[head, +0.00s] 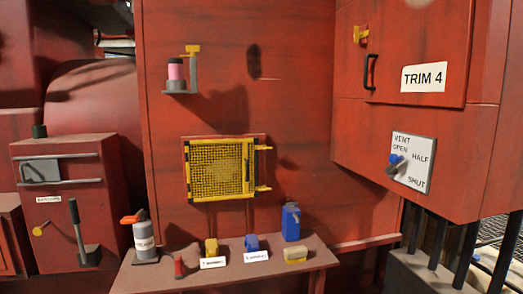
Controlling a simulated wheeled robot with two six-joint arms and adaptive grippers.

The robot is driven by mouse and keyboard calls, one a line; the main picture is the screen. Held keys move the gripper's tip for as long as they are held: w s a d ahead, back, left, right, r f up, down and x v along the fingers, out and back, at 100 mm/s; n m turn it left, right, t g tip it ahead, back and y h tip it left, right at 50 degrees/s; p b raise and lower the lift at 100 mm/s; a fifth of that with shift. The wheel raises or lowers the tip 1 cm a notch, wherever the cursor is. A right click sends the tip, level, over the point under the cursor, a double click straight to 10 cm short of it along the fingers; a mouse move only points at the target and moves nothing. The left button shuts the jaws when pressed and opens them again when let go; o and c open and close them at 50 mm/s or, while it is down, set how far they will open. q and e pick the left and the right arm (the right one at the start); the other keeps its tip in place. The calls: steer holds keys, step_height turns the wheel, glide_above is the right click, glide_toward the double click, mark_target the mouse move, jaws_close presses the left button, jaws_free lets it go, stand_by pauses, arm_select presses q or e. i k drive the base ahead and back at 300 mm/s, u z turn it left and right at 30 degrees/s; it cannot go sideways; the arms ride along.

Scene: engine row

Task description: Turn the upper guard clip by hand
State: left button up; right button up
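A yellow mesh guard (216,170) is mounted on the red panel in the middle of the head view. Its upper guard clip (263,148) is a small yellow piece at the top right edge, pointing out to the right. A similar lower clip (263,188) sits at the bottom right edge, also pointing right. A dark upright handle shows at the guard's right side. Neither of my grippers shows in this view, and nothing covers the guard or the clips.
Below the guard, a red bench (225,268) holds a blue canister (291,222), small yellow and blue items with labels, and a grey canister (144,240) with an orange top. A red cabinet (425,125) juts out at right. A small shelf (180,92) sits above the guard.

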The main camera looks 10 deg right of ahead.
mark_target(263, 147)
steer(key=z, duration=0.1)
steer(key=i, duration=1.2)
steer(key=z, duration=0.5)
